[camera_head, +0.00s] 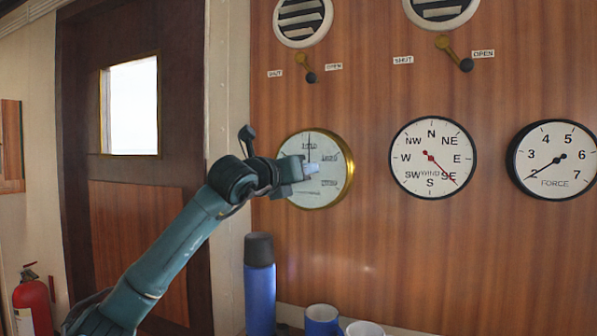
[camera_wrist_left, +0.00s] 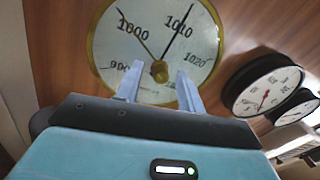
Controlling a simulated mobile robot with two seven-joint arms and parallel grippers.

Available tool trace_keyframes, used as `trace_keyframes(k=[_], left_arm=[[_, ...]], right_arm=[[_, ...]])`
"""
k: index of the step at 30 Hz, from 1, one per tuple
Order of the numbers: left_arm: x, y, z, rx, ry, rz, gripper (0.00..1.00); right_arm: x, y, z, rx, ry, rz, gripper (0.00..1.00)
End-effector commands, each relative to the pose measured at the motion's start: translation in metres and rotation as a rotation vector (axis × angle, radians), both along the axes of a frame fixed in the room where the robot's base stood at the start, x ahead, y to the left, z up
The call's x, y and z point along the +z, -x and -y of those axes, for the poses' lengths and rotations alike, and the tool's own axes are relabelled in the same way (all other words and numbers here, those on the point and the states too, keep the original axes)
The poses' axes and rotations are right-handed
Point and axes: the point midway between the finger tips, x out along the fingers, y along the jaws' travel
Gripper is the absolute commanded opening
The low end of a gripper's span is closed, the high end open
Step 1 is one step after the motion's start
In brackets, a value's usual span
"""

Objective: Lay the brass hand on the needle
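The brass-rimmed barometer (camera_head: 346,160) hangs on the wood wall, and it also shows in the left wrist view (camera_wrist_left: 217,72). In the wrist view the dark needle (camera_wrist_left: 178,32) points up and right, by the 1010 mark. The thin brass hand (camera_wrist_left: 135,33) points up and left, near 1000, apart from the needle. A brass knob (camera_wrist_left: 160,68) sits at the dial centre. My left gripper (camera_head: 308,174) is in front of the dial. Its fingers (camera_wrist_left: 159,77) stand apart, one on each side of the knob, with a visible gap. My right gripper is not in view.
The wind dial (camera_head: 412,175) and force dial (camera_head: 538,182) hang to the right. Two vent levers (camera_head: 308,72) (camera_head: 455,55) are above. A blue flask (camera_head: 260,290) and mugs (camera_head: 322,320) stand below. A fire extinguisher (camera_head: 32,300) is at the lower left.

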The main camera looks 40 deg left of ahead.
Motion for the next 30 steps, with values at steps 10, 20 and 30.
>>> trace_keyframes(k=[10,20,30], left_arm=[[0.0001,0.0004,-0.0001,0.0,0.0,0.0,0.1],[0.0002,0.0004,0.0001,-0.001,-0.008,-0.003,0.0],[0.0019,0.0004,0.0001,0.0,-0.146,-0.047,0.0]], right_arm=[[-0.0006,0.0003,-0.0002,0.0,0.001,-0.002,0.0],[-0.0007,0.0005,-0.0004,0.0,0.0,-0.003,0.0],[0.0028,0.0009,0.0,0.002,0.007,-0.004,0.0]])
